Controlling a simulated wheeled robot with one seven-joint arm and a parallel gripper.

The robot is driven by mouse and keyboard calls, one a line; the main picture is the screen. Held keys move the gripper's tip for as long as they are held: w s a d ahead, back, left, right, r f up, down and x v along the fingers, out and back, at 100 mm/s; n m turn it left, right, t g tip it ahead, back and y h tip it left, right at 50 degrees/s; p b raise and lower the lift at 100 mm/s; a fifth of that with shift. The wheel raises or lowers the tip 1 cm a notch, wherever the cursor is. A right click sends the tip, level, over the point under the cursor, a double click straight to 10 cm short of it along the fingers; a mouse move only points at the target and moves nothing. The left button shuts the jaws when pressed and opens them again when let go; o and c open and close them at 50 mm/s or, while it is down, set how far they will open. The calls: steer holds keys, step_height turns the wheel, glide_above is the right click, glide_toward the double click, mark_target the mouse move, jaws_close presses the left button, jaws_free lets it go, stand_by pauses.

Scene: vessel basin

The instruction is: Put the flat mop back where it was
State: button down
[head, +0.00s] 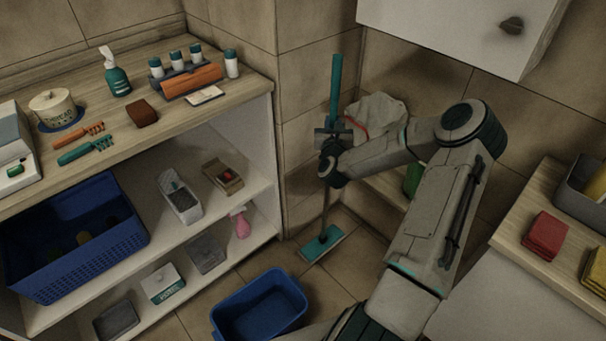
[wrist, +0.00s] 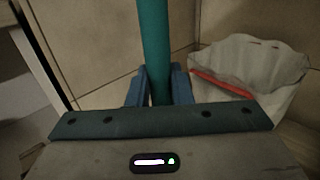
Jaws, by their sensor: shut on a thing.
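The flat mop stands nearly upright in the corner in the head view, with a teal handle (head: 336,88) on top and a flat teal head (head: 322,243) low at the floor. I cannot tell whether the head touches the floor. My gripper (head: 331,140) is shut around the handle and hides part of it. In the wrist view the teal handle (wrist: 154,45) runs up between the blue fingers of my gripper (wrist: 158,88).
A shelf unit (head: 262,88) stands at left, close to the mop. A blue bucket (head: 258,308) sits on the floor in front. A white bag (head: 378,112) is behind my gripper. A counter (head: 540,190) is at right and a white cabinet (head: 450,30) hangs above.

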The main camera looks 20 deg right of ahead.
steer(key=w+a+f, duration=0.5)
steer(key=w+f, duration=0.4)
steer(key=f, duration=0.1)
steer(key=shift+w+a+f, duration=0.25)
steer(key=shift+w+a, duration=0.1)
steer(key=shift+f, duration=0.1)
steer(key=c, duration=1.7)
jaws_free()
steer(key=shift+f, duration=0.15)
steer(key=o, duration=0.4)
